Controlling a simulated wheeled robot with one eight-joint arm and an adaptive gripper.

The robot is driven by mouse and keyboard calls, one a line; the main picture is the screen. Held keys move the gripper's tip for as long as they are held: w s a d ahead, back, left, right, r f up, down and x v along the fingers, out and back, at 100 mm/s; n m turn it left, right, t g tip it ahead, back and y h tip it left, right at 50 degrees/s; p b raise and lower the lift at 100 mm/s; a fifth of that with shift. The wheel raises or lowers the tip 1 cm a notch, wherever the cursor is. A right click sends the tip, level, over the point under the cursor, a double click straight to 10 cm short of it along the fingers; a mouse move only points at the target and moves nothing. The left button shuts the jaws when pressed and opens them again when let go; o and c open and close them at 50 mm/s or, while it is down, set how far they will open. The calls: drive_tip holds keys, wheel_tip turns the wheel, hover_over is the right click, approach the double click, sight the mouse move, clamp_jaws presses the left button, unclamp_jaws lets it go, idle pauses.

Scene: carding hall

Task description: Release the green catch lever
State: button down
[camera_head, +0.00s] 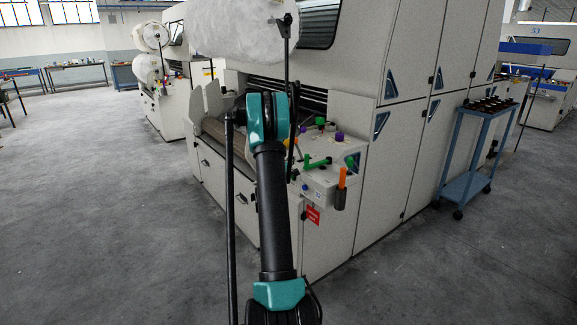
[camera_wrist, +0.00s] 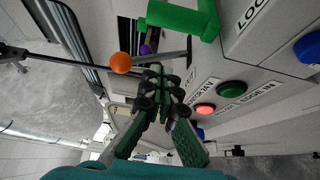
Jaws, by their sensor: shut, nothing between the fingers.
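The green catch lever (camera_head: 318,163) is on the light-grey control console at the front corner of the machine. In the wrist view the green lever (camera_wrist: 182,18) appears large at the top, a thick bar with a block at its right end against the panel. My gripper (camera_wrist: 160,72) is shut and empty, its dark fingers pointing up in the picture. The fingertips are below the lever in that view and appear apart from it. In the head view my arm crosses in front of the machine, and I cannot make out my fingertips there.
In the wrist view a red button (camera_wrist: 205,110), a green button (camera_wrist: 231,89) and an orange ball knob (camera_wrist: 121,62) are close to my gripper. In the head view an orange handle (camera_head: 342,178) and a purple knob (camera_head: 340,136) are nearby. A blue trolley (camera_head: 466,185) stands right; floor is clear left.

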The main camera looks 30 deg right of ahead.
drive_tip(key=d, duration=0.1)
drive_tip(key=s+d, duration=0.1)
drive_tip(key=d, duration=0.1)
drive_tip(key=shift+d, duration=0.1)
drive_tip(key=shift+s+d, duration=0.15)
drive_tip(key=shift+s, duration=0.5)
